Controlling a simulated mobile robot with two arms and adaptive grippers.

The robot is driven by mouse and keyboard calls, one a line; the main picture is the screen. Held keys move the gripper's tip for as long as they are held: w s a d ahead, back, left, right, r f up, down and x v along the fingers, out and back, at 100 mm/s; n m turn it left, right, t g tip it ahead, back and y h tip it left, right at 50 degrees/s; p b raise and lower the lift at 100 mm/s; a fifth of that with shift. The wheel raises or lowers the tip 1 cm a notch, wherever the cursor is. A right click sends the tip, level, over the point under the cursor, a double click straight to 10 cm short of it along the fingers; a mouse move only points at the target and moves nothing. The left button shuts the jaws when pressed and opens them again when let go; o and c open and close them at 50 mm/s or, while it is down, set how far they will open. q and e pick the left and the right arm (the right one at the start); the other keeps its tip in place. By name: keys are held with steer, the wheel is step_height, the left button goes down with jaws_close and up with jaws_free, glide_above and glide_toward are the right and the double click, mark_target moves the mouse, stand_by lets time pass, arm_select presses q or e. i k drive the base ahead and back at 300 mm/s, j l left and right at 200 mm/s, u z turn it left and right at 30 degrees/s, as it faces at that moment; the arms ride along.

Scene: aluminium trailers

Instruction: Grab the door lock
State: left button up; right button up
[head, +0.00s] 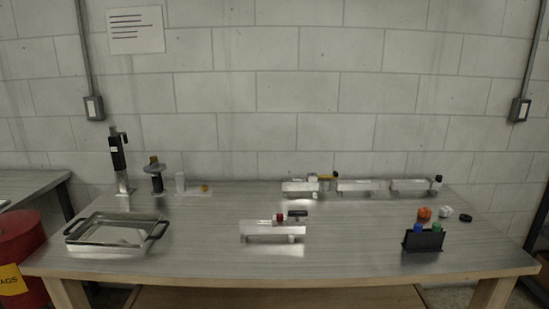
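A small aluminium trailer (272,228) sits near the middle front of the metal table. A red piece (280,218) and a dark piece (297,213) show at its back edge. More aluminium trailers stand in a row at the back right: one (300,187) has a yellow and black item (324,177) by it, and others are to its right (362,185) (408,184). A dark piece (437,181) stands at the row's right end. I cannot tell which piece is the door lock. Neither of my grippers is in view.
A metal tray (80,243) with dark handles is at the front left. Upright black tools (118,155) (156,176) stand behind it. A black holder (424,241) with blue and green items is at the right, near small orange, white and black pieces. The table's front (340,262) is clear.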

mark_target(288, 225)
steer(key=i+l, duration=0.35)
steer(key=i+l+u, duration=0.15)
steer(key=i+l, duration=0.15)
steer(key=l, duration=0.25)
